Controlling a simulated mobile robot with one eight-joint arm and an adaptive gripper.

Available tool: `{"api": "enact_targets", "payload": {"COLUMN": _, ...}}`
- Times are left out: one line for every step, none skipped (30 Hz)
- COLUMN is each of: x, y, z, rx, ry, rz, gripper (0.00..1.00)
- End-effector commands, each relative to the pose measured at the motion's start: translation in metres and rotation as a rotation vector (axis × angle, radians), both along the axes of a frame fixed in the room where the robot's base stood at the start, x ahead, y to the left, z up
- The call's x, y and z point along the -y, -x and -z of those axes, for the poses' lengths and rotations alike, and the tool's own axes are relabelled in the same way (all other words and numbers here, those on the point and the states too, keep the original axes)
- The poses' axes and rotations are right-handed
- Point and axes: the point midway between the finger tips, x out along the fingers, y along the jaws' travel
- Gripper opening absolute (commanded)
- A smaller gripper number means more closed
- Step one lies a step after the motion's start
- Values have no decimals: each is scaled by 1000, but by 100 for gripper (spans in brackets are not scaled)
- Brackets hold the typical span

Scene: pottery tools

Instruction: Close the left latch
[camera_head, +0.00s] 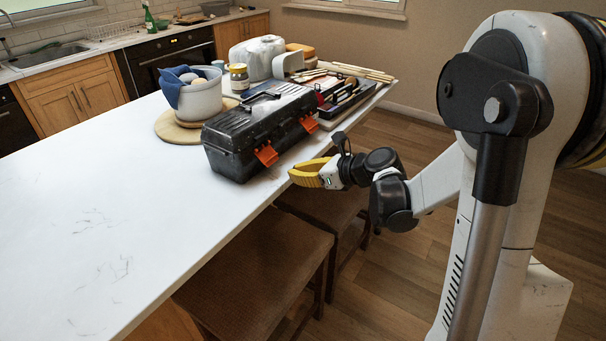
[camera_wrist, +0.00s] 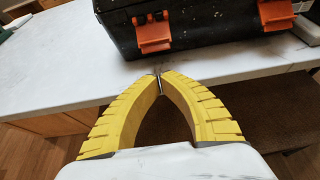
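A black toolbox (camera_head: 255,128) with its lid down stands on the white counter, and its front also shows in the wrist view (camera_wrist: 205,40). Its left orange latch (camera_head: 266,154) is at the upper middle of the wrist view (camera_wrist: 154,38). The right orange latch (camera_head: 309,123) is further along the same side (camera_wrist: 276,14). Both latches seem to tilt out from the box; I cannot tell whether either is fastened. My gripper (camera_head: 291,174) has its yellow fingertips together (camera_wrist: 160,77) with nothing between them. It is in front of the left latch, apart from it, near the counter edge.
A white pot (camera_head: 200,98) with a blue cloth stands on a round wooden board behind the toolbox. A tray of tools (camera_head: 343,92) lies to its right. Brown stools (camera_head: 255,270) stand below the counter edge. The counter's near left is clear.

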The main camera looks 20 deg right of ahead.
Motion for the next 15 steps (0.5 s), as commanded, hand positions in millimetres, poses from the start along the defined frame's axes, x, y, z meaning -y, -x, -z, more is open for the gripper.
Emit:
{"api": "enact_targets", "payload": {"x": -3, "y": -3, "z": 3, "rx": 0, "ry": 0, "rz": -1, "gripper": 0}}
{"api": "enact_targets", "payload": {"x": -4, "y": -5, "z": 4, "rx": 0, "ry": 0, "rz": -1, "gripper": 0}}
{"api": "enact_targets", "payload": {"x": -5, "y": -7, "z": 5, "rx": 1, "ry": 1, "rz": 0, "gripper": 0}}
{"api": "enact_targets", "payload": {"x": -6, "y": -8, "z": 6, "rx": 1, "ry": 1, "rz": 0, "gripper": 0}}
{"api": "enact_targets", "payload": {"x": -7, "y": -10, "z": 7, "rx": 1, "ry": 1, "rz": 0, "gripper": 0}}
{"api": "enact_targets", "payload": {"x": -9, "y": -12, "z": 9, "rx": 1, "ry": 1, "rz": 0, "gripper": 0}}
{"api": "enact_targets", "payload": {"x": -10, "y": -14, "z": 10, "rx": 1, "ry": 1, "rz": -2, "gripper": 0}}
{"api": "enact_targets", "payload": {"x": -12, "y": -16, "z": 11, "rx": 1, "ry": 1, "rz": -2, "gripper": 0}}
{"api": "enact_targets", "payload": {"x": -13, "y": -18, "z": 12, "rx": 1, "ry": 1, "rz": -2, "gripper": 0}}
{"api": "enact_targets", "payload": {"x": -14, "y": -20, "z": 13, "rx": 1, "ry": 1, "rz": -2, "gripper": 0}}
{"api": "enact_targets", "payload": {"x": -15, "y": -21, "z": 14, "rx": 1, "ry": 1, "rz": 0, "gripper": 0}}
{"api": "enact_targets", "payload": {"x": -17, "y": -24, "z": 16, "rx": 1, "ry": 1, "rz": 0, "gripper": 0}}
{"api": "enact_targets", "payload": {"x": -18, "y": -25, "z": 16, "rx": 1, "ry": 1, "rz": 0, "gripper": 0}}
{"api": "enact_targets", "payload": {"x": -20, "y": -27, "z": 15, "rx": 1, "ry": 1, "rz": 0, "gripper": 0}}
{"api": "enact_targets", "payload": {"x": -22, "y": -30, "z": 14, "rx": 0, "ry": 0, "rz": -1, "gripper": 0}}
